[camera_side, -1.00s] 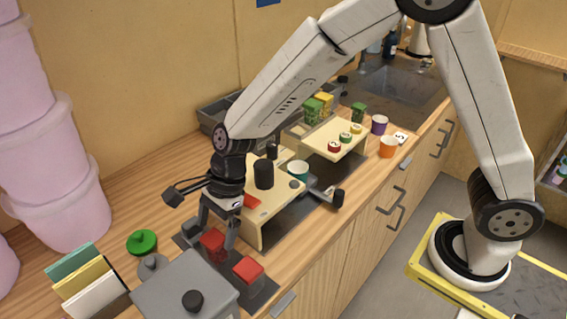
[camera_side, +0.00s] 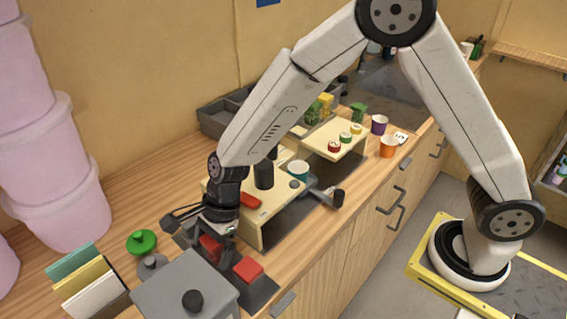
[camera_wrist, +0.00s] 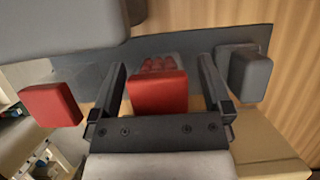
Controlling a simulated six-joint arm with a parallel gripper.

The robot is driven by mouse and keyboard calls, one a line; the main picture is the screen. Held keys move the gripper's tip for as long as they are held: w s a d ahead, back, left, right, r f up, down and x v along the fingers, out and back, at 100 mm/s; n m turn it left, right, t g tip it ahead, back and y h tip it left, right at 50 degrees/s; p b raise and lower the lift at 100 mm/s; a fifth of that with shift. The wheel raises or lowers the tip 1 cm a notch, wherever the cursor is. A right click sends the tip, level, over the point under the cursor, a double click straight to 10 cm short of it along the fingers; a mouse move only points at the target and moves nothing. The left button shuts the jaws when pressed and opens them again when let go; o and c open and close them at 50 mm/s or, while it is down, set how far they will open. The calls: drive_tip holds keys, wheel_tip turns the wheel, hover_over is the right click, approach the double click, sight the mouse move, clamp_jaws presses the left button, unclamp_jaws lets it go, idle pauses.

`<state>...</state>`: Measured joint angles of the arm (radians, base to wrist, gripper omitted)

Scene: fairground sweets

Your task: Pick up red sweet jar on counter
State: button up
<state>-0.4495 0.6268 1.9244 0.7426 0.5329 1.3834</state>
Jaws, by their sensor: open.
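The red sweet jar (camera_side: 209,247) stands on a dark mat on the counter. In the wrist view it shows as a red squarish lid (camera_wrist: 158,92) with lumpy red contents behind it. My gripper (camera_side: 217,238) is down over the jar and open. In the wrist view its fingers (camera_wrist: 161,70) stand on either side of the jar, with a gap visible on both sides. In the side view the gripper hides part of the jar. A second red-lidded item (camera_side: 248,269) sits to the right on the same mat, and also shows in the wrist view (camera_wrist: 50,105).
A grey-lidded item (camera_wrist: 250,73) stands close beside one finger. A large grey box with a black knob (camera_side: 185,285) stands in front of the jar. A cream stand (camera_side: 249,230) is close behind to the right.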

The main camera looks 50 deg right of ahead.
drive_tip(key=shift+c, duration=0.2)
clamp_jaws()
drive_tip(key=shift+r, duration=0.15)
drive_tip(key=shift+r, duration=0.8)
drive_tip(key=s+d+r, duration=0.6)
drive_tip(key=s+r, duration=0.5)
drive_tip(key=s, duration=0.1)
drive_tip(key=shift+s+d, duration=0.2)
